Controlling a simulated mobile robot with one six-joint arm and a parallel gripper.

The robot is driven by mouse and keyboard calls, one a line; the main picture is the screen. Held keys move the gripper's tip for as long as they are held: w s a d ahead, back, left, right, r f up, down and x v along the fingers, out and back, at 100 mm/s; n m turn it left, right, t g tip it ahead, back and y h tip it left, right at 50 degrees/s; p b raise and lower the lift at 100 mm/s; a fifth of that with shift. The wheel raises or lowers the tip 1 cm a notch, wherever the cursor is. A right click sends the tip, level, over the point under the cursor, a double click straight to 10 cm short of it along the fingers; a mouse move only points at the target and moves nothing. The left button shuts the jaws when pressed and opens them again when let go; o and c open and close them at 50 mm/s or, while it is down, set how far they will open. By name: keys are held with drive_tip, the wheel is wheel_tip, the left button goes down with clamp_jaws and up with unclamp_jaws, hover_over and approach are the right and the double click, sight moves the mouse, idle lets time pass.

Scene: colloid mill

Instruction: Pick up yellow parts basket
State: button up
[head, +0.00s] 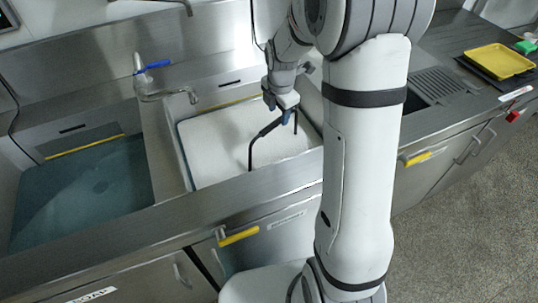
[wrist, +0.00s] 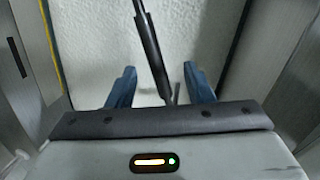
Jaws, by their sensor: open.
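A black bent rod, like an arched handle (head: 266,130), stands up from the white foamy surface (head: 215,140) in the right basin. What it belongs to below the surface is hidden. My gripper (head: 280,108) is over this basin, close to the upper part of the rod. In the wrist view my blue fingers (wrist: 160,85) are apart, and the black rod (wrist: 150,50) runs between them. I cannot tell whether they touch it. A shallow yellow tray (head: 500,60) lies on a dark mat at the far right of the counter; no yellow basket shows in the basin.
The left basin (head: 85,190) holds bluish water. A tap (head: 160,85) with a blue lever stands between the basins. The steel front rim (head: 215,208) and basin walls surround my gripper. A green item (head: 525,46) lies beyond the tray.

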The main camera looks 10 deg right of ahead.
sight(275, 123)
drive_tip(key=shift+w+f+n, duration=0.4)
drive_tip(key=shift+f, duration=0.4)
drive_tip(key=f, duration=0.7)
drive_tip(key=shift+w+a, duration=0.3)
drive_tip(key=shift+w, duration=0.1)
drive_tip(key=shift+c, duration=0.2)
clamp_jaws()
